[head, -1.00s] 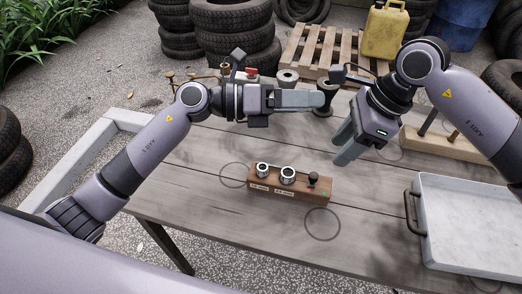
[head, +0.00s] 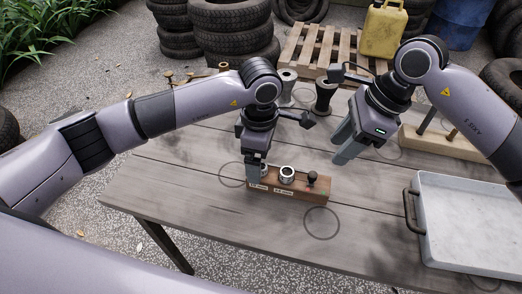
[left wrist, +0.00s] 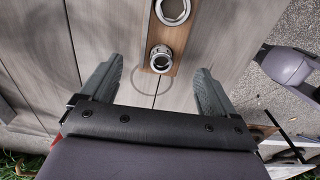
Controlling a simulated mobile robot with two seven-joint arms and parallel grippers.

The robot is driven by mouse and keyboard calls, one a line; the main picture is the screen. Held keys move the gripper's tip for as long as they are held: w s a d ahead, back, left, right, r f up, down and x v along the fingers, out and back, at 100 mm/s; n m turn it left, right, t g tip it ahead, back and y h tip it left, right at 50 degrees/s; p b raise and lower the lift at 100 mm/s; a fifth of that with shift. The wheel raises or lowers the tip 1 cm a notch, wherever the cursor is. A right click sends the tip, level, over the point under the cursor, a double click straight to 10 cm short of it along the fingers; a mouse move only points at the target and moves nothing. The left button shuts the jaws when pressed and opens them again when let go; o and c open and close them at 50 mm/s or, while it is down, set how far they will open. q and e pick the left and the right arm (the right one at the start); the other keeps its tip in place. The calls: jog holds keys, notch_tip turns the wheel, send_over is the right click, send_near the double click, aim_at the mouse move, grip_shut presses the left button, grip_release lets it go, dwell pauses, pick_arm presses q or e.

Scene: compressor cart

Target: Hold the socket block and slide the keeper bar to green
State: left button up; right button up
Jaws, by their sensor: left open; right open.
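The wooden socket block (head: 300,191) lies on the table, with two metal sockets and a small dark knob at its right end. One socket (head: 287,174) shows clearly in the head view. My left gripper (head: 255,178) points down at the block's left end and partly hides the other socket. In the left wrist view its two fingers (left wrist: 157,90) are apart, with the block's end (left wrist: 160,69) and a socket (left wrist: 161,58) between and beyond them. My right gripper (head: 345,148) is open and empty, above the table behind the block's right end. I cannot make out the keeper bar or any green mark.
A grey tray (head: 470,250) with a dark handle stands at the right. A wooden rack with pegs (head: 450,145) lies behind it. Dark spools (head: 324,98) stand at the table's back. Bare table (head: 220,215) lies left and in front of the block.

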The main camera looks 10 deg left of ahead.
pick_arm(q)
jog(key=shift+f, duration=2.8)
jog(key=c, duration=1.1)
jog(key=shift+c, duration=0.5)
pick_arm(e)
jog(key=shift+c, duration=1.2)
jog(key=shift+a, duration=0.1)
jog(key=c, duration=0.5)
jog(key=shift+s+a+f+n, duration=0.1)
jog(key=shift+s+a+n, duration=0.05)
jog(key=shift+n, duration=0.15)
grip_shut()
jog(key=s+a+f+n+t+h, duration=0.1)
jog(key=s+a+n+t+h, duration=0.4)
jog(key=s+n, duration=0.7)
jog(key=shift+a+n+t, duration=1.4)
jog(key=shift+a+n, duration=0.7)
jog(key=shift+n, duration=3.7)
